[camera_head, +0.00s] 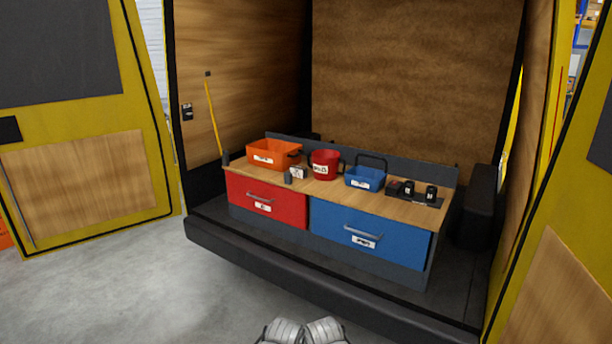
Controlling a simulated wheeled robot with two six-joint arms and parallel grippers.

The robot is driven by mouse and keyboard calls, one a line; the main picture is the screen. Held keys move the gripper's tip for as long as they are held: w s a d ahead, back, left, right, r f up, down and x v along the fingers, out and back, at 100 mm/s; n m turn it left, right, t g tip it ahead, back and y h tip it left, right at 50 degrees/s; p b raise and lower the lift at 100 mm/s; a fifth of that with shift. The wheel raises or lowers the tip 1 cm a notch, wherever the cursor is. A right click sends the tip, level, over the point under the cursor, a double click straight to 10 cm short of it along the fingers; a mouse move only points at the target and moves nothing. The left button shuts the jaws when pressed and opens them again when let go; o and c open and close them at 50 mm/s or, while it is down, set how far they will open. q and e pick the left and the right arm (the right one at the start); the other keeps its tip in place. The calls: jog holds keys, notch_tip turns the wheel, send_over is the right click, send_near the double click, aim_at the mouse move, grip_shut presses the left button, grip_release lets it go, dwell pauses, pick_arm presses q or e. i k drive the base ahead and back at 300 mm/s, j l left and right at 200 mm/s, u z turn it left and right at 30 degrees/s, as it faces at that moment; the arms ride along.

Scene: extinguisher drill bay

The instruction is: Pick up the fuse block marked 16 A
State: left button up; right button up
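Several small dark blocks stand on a dark tray (420,201) at the right end of the wooden worktop. One is a dark block with a reddish top (393,187), one a black block with a pale mark (408,188), and one a black block at the right (431,194). Another small dark grey block (288,177) stands by itself near the worktop's front left. The markings are too small to read, so I cannot tell which block is marked 16 A. Neither gripper's fingers show; only pale grey rounded parts of mine appear at the bottom edge, well short of the worktop.
The worktop (330,188) tops a red drawer (280,212) and a blue drawer (335,229) inside a van bay. It carries an orange bin (273,153), a red bucket (325,165), a blue basket (364,180) and a small white-faced item (299,172). A black sill (300,277) runs in front; the floor is clear.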

aim_at(298, 171)
jog(key=i+l+u, duration=0.2)
jog(key=i+l, duration=0.4)
jog(key=i+l+u, duration=0.2)
jog(key=i+l, duration=0.35)
jog(key=l, duration=0.25)
